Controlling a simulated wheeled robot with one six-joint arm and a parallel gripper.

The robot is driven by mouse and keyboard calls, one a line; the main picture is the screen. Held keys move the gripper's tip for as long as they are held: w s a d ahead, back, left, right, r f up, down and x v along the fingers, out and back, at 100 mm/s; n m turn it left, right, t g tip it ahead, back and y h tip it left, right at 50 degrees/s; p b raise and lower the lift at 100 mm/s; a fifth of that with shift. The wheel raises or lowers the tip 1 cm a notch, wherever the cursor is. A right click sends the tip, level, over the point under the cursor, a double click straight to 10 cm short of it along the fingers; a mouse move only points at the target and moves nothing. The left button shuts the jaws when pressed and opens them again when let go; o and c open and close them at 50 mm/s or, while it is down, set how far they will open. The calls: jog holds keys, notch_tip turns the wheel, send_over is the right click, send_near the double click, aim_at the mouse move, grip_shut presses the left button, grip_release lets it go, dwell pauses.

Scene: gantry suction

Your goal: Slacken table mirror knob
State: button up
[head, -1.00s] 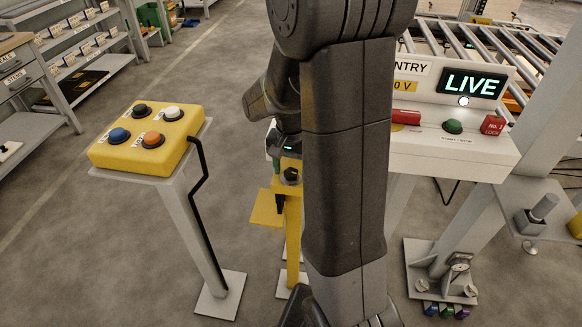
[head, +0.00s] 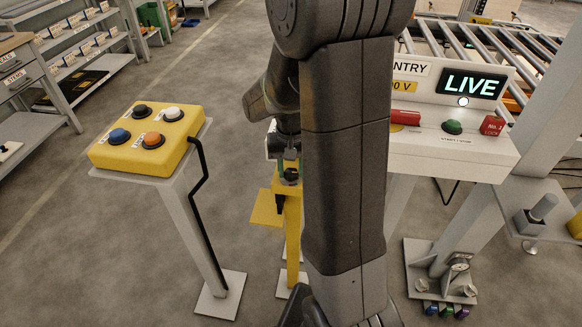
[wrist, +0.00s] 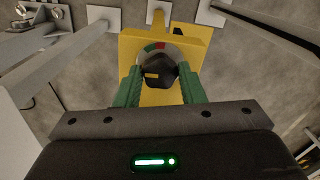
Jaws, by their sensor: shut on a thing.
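A black knob (wrist: 158,72) sits on a yellow bracket (wrist: 190,40), with a red, white and green dial plate behind it in the wrist view. A small yellow tag shows on the knob. My gripper (wrist: 161,84) has green fingers, one on each side of the knob, and is shut on it. In the head view the knob (head: 291,176) shows at the top of the yellow stand (head: 293,222), just left of my arm. My arm hides part of the stand. I cannot make out a mirror or any lettering on the knob.
A yellow button box (head: 150,138) on a grey post stands to the left. The white LIVE panel (head: 440,150) and a roller conveyor (head: 490,45) are on the right. A grey post foot with small fittings (head: 440,272) is at lower right. Grey floor lies between.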

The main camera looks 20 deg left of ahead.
aim_at(291, 172)
jog(key=shift+n, duration=1.2)
jog(key=o, duration=1)
jog(key=shift+r, duration=0.1)
notch_tip(291, 172, up, 14)
jog(key=shift+f+p, duration=0.15)
jog(key=shift+p, duration=0.3)
